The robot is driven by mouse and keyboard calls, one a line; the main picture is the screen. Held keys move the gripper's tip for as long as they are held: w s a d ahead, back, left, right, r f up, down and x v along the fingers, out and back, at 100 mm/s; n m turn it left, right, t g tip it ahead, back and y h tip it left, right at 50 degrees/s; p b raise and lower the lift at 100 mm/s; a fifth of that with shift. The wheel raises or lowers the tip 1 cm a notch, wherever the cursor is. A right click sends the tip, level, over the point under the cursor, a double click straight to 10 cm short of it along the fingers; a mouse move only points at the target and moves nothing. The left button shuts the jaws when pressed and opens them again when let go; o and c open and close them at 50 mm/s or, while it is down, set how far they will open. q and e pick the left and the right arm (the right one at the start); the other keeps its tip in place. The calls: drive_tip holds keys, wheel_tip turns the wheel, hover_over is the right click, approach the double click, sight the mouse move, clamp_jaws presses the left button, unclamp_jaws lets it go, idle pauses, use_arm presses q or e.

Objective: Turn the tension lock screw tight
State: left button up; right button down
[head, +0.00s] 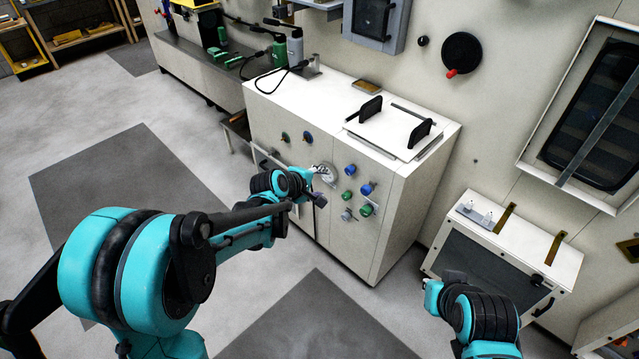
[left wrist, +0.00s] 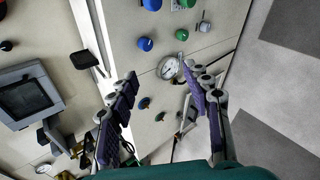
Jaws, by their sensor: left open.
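The white cabinet (head: 283,204) has several knobs and a round gauge (head: 326,173) on its front. Two blue knobs, one of them the upper blue knob (head: 350,169), two green knobs, one of them the lower green knob (head: 366,209), and a grey screw-like knob (head: 347,215) sit right of the gauge. I cannot tell for sure which is the tension lock screw. My left gripper (head: 317,187) is open and empty just in front of the gauge. In the left wrist view its purple-padded fingers (left wrist: 160,100) are wide apart, with the gauge (left wrist: 168,68) beyond them and the grey knob (left wrist: 204,27) farther up.
Two small knobs (head: 296,136) sit upper left on the cabinet front. Two black handles (head: 371,108) stand on its top. A low white box (head: 510,245) stands at the right. My right arm shows at lower right, without clear fingers. Floor before the cabinet is clear.

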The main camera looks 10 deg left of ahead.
sight(344, 197)
use_arm(q)
drive_tip(key=w+d+f+n+h, duration=0.1)
drive_tip(key=w+d+f+n, duration=0.1)
drive_tip(key=w+f+n, duration=0.3)
drive_tip(key=w+d+f+n+t+h, duration=0.1)
drive_tip(key=w+f+n, duration=0.4)
drive_tip(key=f, duration=0.6)
drive_tip(key=w+d+f+n+h+b, duration=0.1)
drive_tip(key=w+d+f+n, duration=0.2)
drive_tip(key=w+f+n, duration=0.2)
drive_tip(key=shift+w+f+t+h, duration=0.15)
drive_tip(key=shift+w+f, duration=0.15)
drive_tip(key=shift+f, duration=0.3)
drive_tip(key=shift+w+f+t+h, duration=0.1)
drive_tip(key=shift+w+f, duration=0.25)
drive_tip(key=shift+f, duration=0.25)
drive_tip(key=shift+w+f+t+h, duration=0.15)
drive_tip(key=shift+w+f, duration=0.15)
drive_tip(key=shift+f, duration=0.3)
drive_tip(key=shift+w+d+f, duration=0.1)
drive_tip(key=shift+w+d, duration=0.2)
drive_tip(key=shift+w, duration=0.15)
clamp_jaws()
